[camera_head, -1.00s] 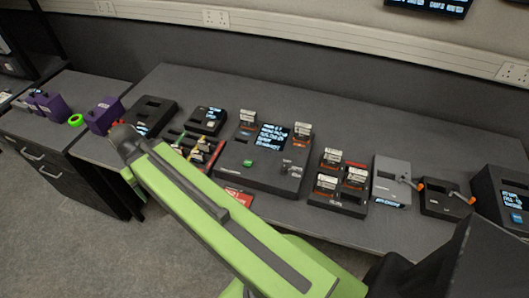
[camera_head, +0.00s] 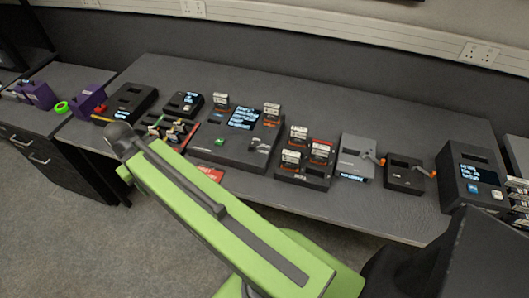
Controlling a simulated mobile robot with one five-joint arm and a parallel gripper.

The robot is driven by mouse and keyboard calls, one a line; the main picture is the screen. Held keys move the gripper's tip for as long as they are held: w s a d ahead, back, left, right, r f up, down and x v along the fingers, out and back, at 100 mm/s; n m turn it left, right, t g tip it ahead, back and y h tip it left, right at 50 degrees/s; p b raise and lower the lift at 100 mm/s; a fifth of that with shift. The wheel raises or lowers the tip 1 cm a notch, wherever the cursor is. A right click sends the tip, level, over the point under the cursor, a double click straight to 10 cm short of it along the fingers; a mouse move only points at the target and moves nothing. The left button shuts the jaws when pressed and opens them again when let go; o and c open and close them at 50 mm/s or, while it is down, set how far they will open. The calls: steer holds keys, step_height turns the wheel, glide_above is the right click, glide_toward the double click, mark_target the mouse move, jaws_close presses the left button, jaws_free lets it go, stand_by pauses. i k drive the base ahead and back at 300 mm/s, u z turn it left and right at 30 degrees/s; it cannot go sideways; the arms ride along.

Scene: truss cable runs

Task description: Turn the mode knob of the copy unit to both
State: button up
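The copy unit appears to be the large dark box (camera_head: 207,147) in the middle of the desk. The knob's setting is too small to read. My green arm crosses the foreground, its dark joint left of the unit. My gripper is not visible.
A block of several cartridges (camera_head: 304,160), a grey device (camera_head: 356,150), a dark device with orange-tipped levers (camera_head: 404,172) and a larger screen box (camera_head: 461,165) stand to the right. Smaller dark boxes (camera_head: 131,102) and purple blocks (camera_head: 88,101) are left. The desk behind is clear.

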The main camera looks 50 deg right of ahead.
mark_target(252, 147)
steer(key=z, duration=1.5)
steer(key=i, duration=0.35)
steer(key=u, duration=0.05)
steer(key=k, duration=1.6)
steer(key=u, duration=1)
steer(key=i, duration=1)
steer(key=u, duration=0.05)
